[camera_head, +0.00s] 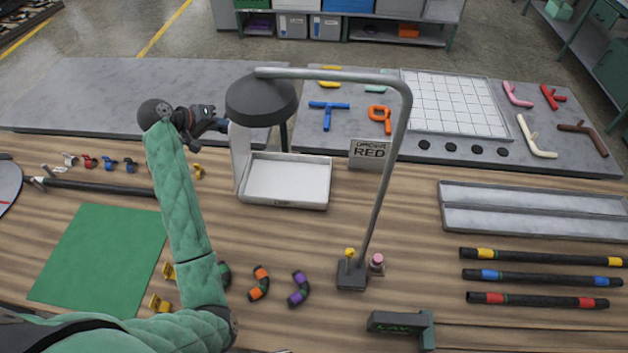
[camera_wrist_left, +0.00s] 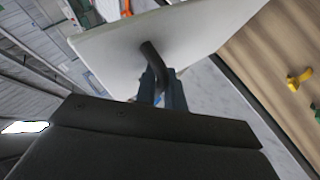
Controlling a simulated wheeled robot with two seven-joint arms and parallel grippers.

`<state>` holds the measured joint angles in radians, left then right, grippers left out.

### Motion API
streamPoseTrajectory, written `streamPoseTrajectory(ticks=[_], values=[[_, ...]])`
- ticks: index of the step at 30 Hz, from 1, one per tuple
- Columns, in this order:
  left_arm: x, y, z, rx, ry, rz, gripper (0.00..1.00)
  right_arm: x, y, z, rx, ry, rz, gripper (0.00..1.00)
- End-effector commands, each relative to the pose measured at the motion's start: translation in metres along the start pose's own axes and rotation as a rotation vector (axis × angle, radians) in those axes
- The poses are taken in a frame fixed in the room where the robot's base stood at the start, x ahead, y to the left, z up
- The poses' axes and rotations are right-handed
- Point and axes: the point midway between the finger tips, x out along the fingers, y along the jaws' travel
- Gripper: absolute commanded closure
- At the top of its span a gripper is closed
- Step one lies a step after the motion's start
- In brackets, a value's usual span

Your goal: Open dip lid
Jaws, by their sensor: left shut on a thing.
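The dip tray (camera_head: 287,182) is a shallow white box on the wooden bench, its inside visible from above. Its white lid (camera_head: 240,158) stands up steeply along the tray's left side. The lid also fills the upper part of the left wrist view (camera_wrist_left: 195,38), with a dark bent handle (camera_wrist_left: 152,55) on its face. My left gripper (camera_head: 217,121) is at the lid's outer left side. In the left wrist view its fingers (camera_wrist_left: 160,85) are shut on the handle. The lamp head hides the lid's top in the head view. My right gripper is not in view.
A lamp with a black head (camera_head: 260,97) and grey pole (camera_head: 386,170) stands over the tray. A sign reading RED (camera_head: 369,153) is right of the tray. Striped hoses (camera_head: 540,279) and a metal trough (camera_head: 532,209) lie to the right. A green mat (camera_head: 98,255) lies at left.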

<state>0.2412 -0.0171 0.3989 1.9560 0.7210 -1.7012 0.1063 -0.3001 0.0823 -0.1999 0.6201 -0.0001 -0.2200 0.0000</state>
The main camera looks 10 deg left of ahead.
Motion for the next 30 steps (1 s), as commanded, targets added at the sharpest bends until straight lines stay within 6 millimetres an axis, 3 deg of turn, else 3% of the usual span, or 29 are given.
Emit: streamPoseTrajectory(ticks=[12,30], values=[[-0.017,-0.029,-0.011,-0.076,-0.001,0.105,1.00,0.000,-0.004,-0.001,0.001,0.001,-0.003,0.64],[-0.031,-0.057,-0.021,-0.149,-0.001,0.213,1.00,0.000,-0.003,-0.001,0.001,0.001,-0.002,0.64]])
